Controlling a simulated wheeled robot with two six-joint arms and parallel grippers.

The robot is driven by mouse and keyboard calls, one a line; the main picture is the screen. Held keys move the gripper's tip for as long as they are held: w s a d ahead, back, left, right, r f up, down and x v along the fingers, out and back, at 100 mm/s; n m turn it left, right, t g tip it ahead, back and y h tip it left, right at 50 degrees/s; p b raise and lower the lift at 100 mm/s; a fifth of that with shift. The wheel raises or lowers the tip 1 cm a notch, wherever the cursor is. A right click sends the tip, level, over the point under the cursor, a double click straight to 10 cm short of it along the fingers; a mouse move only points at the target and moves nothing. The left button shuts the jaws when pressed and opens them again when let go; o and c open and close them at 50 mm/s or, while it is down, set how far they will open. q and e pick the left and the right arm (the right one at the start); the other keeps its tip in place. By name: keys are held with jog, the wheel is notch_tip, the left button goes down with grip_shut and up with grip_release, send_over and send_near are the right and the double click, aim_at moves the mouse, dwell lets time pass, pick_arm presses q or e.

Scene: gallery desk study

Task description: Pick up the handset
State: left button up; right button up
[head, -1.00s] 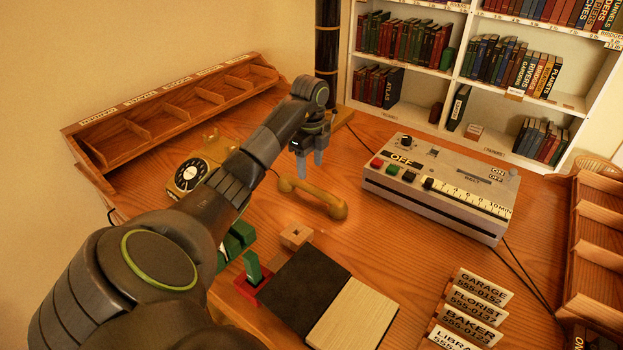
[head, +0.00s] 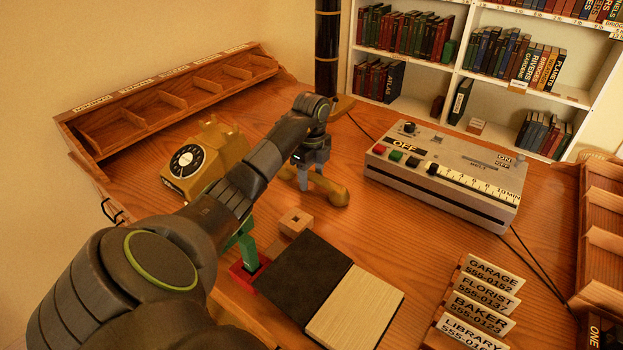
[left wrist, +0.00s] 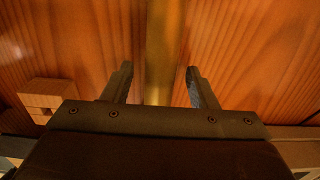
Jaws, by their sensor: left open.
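The mustard-yellow handset (head: 336,193) lies on the wooden desk, right of the rotary telephone (head: 200,162). My left gripper (head: 311,183) is low over the handset's middle, covering part of it. In the left wrist view the handset's bar (left wrist: 163,50) runs between the two open fingers of my left gripper (left wrist: 160,75), with a gap showing on each side. Whether the fingertips reach the desk is hard to tell. My right gripper is not in view.
A grey control box (head: 440,178) stands right of the handset. A small wooden block (head: 295,222) and a dark board (head: 305,275) lie nearer. A pigeonhole rack (head: 165,98) stands at the back left. Name cards (head: 480,305) stand at the front right.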

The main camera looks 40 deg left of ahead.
aim_at(311, 172)
pick_arm(q)
grip_shut()
jog(key=shift+r, duration=0.1)
notch_tip(311, 172, up, 3)
jog(key=shift+f, duration=0.15)
notch_tip(311, 172, up, 6)
jog(key=p, duration=0.4)
jog(key=shift+f+p, duration=0.25)
jog(key=shift+p, duration=0.1)
jog(key=shift+r+p, duration=0.85)
jog(key=shift+p, duration=0.05)
